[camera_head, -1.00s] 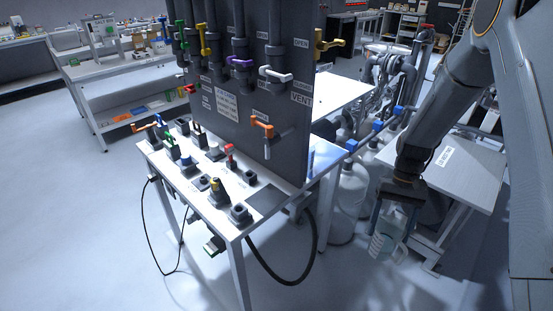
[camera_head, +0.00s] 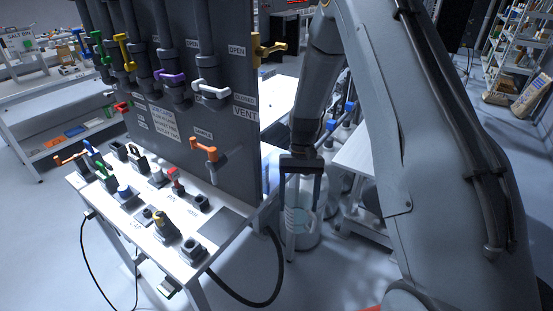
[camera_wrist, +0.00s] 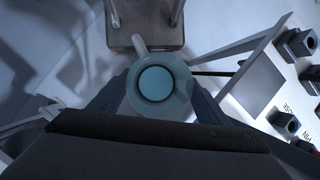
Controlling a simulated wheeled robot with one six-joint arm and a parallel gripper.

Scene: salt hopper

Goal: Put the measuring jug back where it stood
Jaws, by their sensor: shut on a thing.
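The measuring jug (camera_head: 298,222) is pale and translucent, and hangs upright in my gripper (camera_head: 302,206), just right of the white bench's front right corner. My gripper is shut on it, a finger on each side. In the wrist view I look down into the jug (camera_wrist: 158,84), between the fingers of my gripper (camera_wrist: 160,98); its round inside looks pale blue and its handle points up and left. The white bench (camera_head: 205,272) carries a bare dark grey square (camera_head: 219,226) at its right end. The jug is apart from it.
The dark upright panel (camera_head: 225,130) with coloured valve handles rises from the bench. Black sockets and coloured plugs (camera_head: 166,226) crowd the bench top left of the square. A black cable (camera_head: 262,303) loops below. Large white bottles and a white table (camera_head: 368,180) stand behind.

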